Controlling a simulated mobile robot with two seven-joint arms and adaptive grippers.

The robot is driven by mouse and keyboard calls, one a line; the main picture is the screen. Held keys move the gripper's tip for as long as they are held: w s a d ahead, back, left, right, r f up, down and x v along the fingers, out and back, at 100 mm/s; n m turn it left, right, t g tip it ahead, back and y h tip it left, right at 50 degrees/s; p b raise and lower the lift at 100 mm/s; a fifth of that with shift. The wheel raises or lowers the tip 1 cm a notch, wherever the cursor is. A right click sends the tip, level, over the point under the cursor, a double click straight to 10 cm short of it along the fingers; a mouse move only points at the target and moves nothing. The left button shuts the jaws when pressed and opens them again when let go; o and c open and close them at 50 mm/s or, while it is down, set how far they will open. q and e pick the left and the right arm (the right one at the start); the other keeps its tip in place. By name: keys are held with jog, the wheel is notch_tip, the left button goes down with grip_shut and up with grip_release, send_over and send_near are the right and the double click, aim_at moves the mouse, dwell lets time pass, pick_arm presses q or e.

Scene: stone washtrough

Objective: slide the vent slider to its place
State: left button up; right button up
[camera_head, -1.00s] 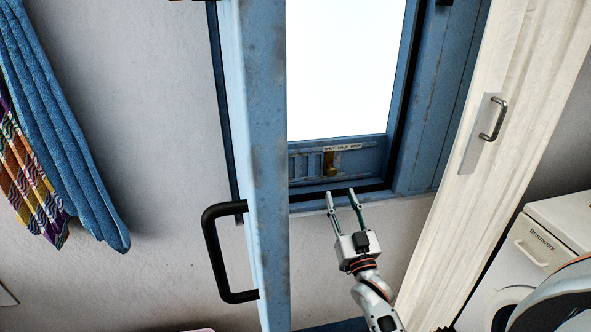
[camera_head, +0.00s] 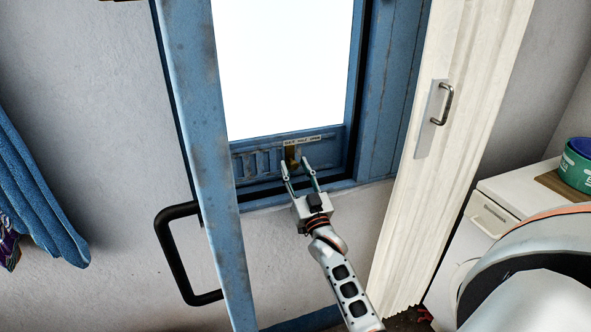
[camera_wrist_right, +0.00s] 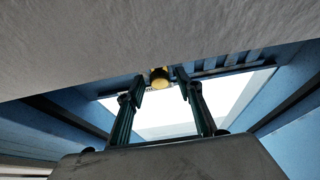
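The vent slider (camera_head: 290,155) is a small brass-coloured piece on the slotted vent panel (camera_head: 256,164) below the bright window pane. A pale label strip (camera_head: 308,140) with words too small to read for certain runs above it. My right gripper (camera_head: 299,168) is open, its two fingers pointing up at the vent, just below and slightly right of the slider. In the right wrist view the brass knob (camera_wrist_right: 159,77) shows between and beyond the open fingertips, apart from them as far as I can tell. My left gripper is not in view.
A blue window frame (camera_head: 385,90) surrounds the pane. A blue panel with a black handle (camera_head: 178,255) stands at left. A white folding door (camera_head: 430,150) is at right, beside a white appliance (camera_head: 490,215). A blue towel (camera_head: 35,200) hangs at left.

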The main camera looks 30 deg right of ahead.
grip_shut()
jog(key=d, duration=0.2)
jog(key=s+d+p, duration=0.1)
jog(key=d, duration=0.2)
jog(key=s+d, duration=0.1)
jog(key=d, duration=0.1)
jog(key=shift+d, duration=0.55)
jog(key=shift+c, duration=0.9)
grip_release()
jog(key=shift+d, duration=0.1)
jog(key=shift+o, duration=0.9)
jog(key=shift+d, duration=0.1)
